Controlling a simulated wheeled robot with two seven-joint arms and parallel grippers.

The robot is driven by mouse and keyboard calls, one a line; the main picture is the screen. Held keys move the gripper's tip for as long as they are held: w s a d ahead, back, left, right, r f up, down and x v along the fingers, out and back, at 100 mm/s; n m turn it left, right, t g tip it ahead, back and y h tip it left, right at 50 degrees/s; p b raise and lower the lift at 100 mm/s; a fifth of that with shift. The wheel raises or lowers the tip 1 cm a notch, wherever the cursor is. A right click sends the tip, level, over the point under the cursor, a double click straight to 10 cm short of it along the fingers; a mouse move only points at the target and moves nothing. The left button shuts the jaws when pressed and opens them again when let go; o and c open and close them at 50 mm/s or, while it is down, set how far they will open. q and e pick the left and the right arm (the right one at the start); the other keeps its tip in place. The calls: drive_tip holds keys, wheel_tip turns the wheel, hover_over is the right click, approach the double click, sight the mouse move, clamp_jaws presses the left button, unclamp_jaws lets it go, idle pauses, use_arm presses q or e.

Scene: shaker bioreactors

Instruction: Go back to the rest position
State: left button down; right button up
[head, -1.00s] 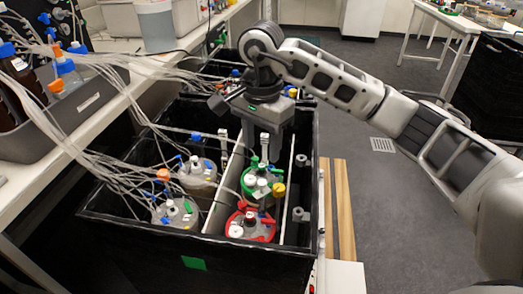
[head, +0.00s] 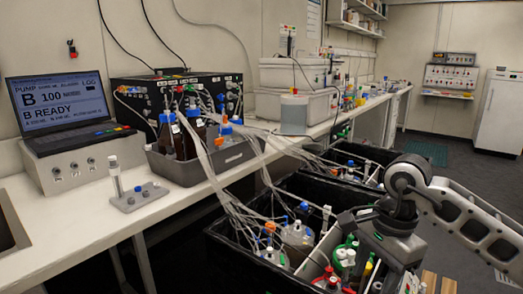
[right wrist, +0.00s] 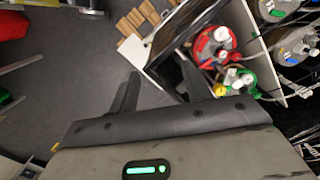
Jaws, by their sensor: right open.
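My right arm comes in from the right in the head view. My right gripper (head: 390,272) hangs near the right side of the black shaker box (head: 232,252), just right of the green-topped vessel (head: 345,256). Its fingertips are hard to see there. In the right wrist view, my right gripper (right wrist: 160,88) is open with nothing between its fingers. The red-topped vessel (right wrist: 215,45) and the green-topped vessel (right wrist: 238,82) stand right of the fingers, apart from them. My left gripper is not in view.
A white bench (head: 100,235) runs along the left, holding a laptop (head: 62,108), a grey tray (head: 225,158) with bottles, and a small stand (head: 140,196). Tubes (head: 232,200) run from the bench into the box. Open floor (head: 455,240) lies at the right.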

drive_tip(key=s+a+f+m+g+y, duration=0.1)
drive_tip(key=s+a+m+g+y, duration=0.15)
drive_tip(key=a+y, duration=0.45)
drive_tip(key=s+a+f+m+g+y, duration=0.1)
drive_tip(key=s+a+y, duration=0.25)
drive_tip(key=a, duration=0.65)
drive_tip(key=s+a+r+m+t+y, duration=0.2)
drive_tip(key=a+r+m+y, duration=0.25)
drive_tip(key=m+y, duration=0.35)
drive_tip(key=w+d+f+m+t+h, duration=0.2)
drive_tip(key=d+f+m+t+h, duration=0.3)
drive_tip(key=m+t, duration=0.85)
drive_tip(key=w+d+f+m+t+h, duration=0.35)
drive_tip(key=d+m+t+h, duration=0.25)
drive_tip(key=m, duration=1.4)
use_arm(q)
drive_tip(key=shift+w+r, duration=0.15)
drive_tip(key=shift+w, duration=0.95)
use_arm(e)
drive_tip(key=s+d+f+m+g+h, duration=0.2)
drive_tip(key=s+f+m, duration=0.3)
drive_tip(key=f, duration=0.3)
drive_tip(key=s+d+f+m+g+h, duration=0.2)
drive_tip(key=s+f+m+g+h, duration=0.1)
drive_tip(key=s+f+m+g, duration=0.2)
wheel_tip(320, 180, down, 3)
drive_tip(key=shift+s+d+r+m, duration=0.15)
drive_tip(key=shift+s+d+m, duration=0.25)
drive_tip(key=shift+s+m, duration=0.35)
